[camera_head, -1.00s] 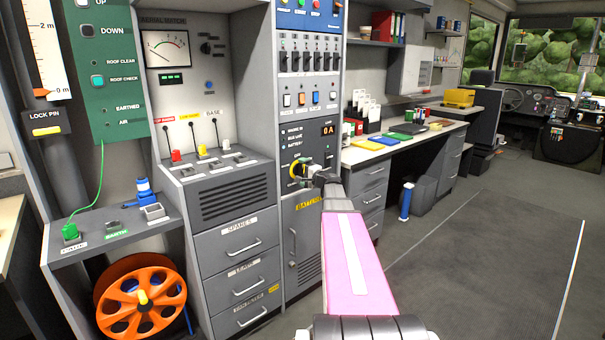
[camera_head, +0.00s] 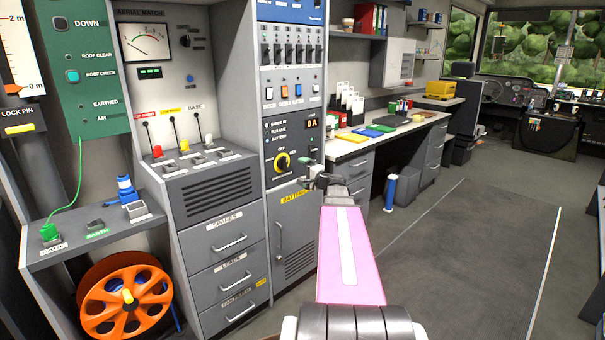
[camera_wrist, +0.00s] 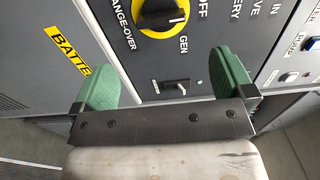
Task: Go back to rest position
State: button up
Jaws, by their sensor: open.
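My gripper (camera_head: 314,178) is in front of the grey battery cabinet, at the end of my pink arm. In the wrist view my gripper (camera_wrist: 165,80) shows two green finger pads spread wide with nothing between them. The yellow-ringed black rotary knob (camera_head: 282,162) is on the panel just left of the gripper and apart from it. In the wrist view the knob (camera_wrist: 160,14) is beyond the fingers, partly cut off by the top edge. Its white mark is on the right side, near the GEN and OFF labels; which one it meets is hard to tell.
A grey drawer unit (camera_head: 222,241) stands at the left, with an orange cable reel (camera_head: 127,300) by its foot. A desk (camera_head: 390,139) with folders and mats runs along the back wall, a blue-topped cylinder (camera_head: 390,192) below. The floor (camera_head: 450,260) at right is open.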

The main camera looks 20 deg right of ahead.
jog(key=s+a+f+n+g+y, duration=0.1)
jog(key=s+a+f+n+g, duration=0.35)
jog(key=a+f, duration=0.4)
jog(key=s+a+f+n+g, duration=0.35)
jog(key=a+f+g, duration=0.2)
jog(key=a, duration=0.65)
jog(key=s+a+f+n+g+h, duration=0.3)
jog(key=s+f, duration=0.2)
jog(key=s, duration=0.3)
jog(key=s+a+f+n+g+h, duration=0.3)
jog(key=s+f, duration=0.3)
jog(key=s, duration=0.2)
jog(key=shift+a+g+h, duration=0.25)
jog(key=shift+g+h, duration=0.25)
jog(key=shift+h, duration=0.1)
